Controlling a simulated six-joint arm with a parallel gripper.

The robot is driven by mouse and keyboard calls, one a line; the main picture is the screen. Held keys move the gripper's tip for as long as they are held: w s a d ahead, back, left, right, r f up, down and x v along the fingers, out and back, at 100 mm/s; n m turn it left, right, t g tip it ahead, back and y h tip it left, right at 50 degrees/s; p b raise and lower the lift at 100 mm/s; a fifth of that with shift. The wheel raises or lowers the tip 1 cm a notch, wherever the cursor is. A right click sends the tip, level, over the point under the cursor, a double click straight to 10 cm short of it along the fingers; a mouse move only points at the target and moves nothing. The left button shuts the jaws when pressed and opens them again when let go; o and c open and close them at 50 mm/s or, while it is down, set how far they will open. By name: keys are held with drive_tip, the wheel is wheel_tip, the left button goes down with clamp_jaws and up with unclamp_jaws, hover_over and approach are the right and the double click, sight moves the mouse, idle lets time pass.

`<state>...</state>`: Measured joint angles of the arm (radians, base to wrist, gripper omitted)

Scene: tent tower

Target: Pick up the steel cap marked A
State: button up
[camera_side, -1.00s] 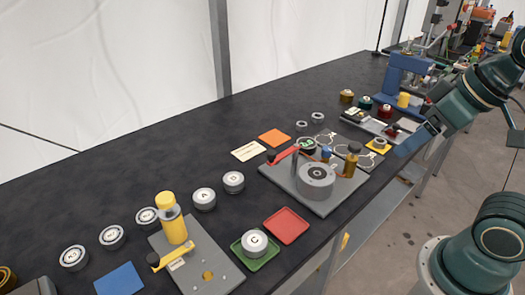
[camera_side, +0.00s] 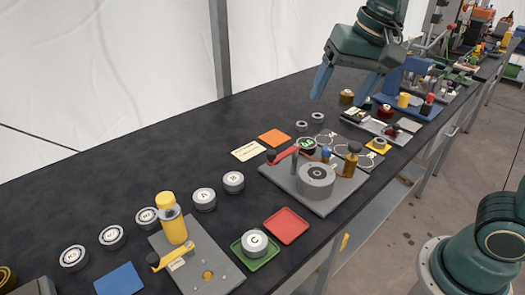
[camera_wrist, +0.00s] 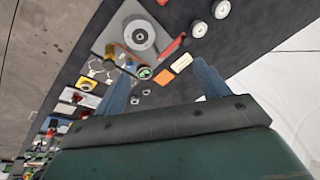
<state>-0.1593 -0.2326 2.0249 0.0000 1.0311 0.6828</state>
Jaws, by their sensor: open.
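The steel cap marked A (camera_side: 204,199) stands upright on the dark bench, left of the similar cap marked B (camera_side: 233,182). In the wrist view, the cap that appears to be A (camera_wrist: 221,9) is at the top edge, with the other cap (camera_wrist: 199,29) just below it. My gripper (camera_side: 342,92) is open and empty, raised above the far part of the bench, well to the right of and beyond cap A. In the wrist view its two blue fingers (camera_wrist: 163,72) are spread wide. Nothing lies between them at their height.
A third cap, C (camera_side: 254,241), sits on a green tray beside an empty red tray (camera_side: 286,225). A grey plate with a yellow-topped post (camera_side: 172,218) stands near A. A fixture with a round drum (camera_side: 316,182) and red handle stands right. Bench behind the caps is clear.

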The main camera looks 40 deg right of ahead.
drive_tip(key=w+a+f+m+g, duration=0.1)
drive_tip(key=w+a+m, duration=0.2)
drive_tip(key=w+a, duration=0.3)
drive_tip(key=m+g, duration=0.3)
drive_tip(key=m, duration=0.5)
hover_over(204, 195)
wheel_tip(204, 195, down, 13)
drive_tip(key=shift+h, duration=0.3)
drive_tip(key=shift+s+a+f, duration=0.1)
drive_tip(key=shift+f, duration=4.2)
drive_tip(key=shift+f, duration=2.6)
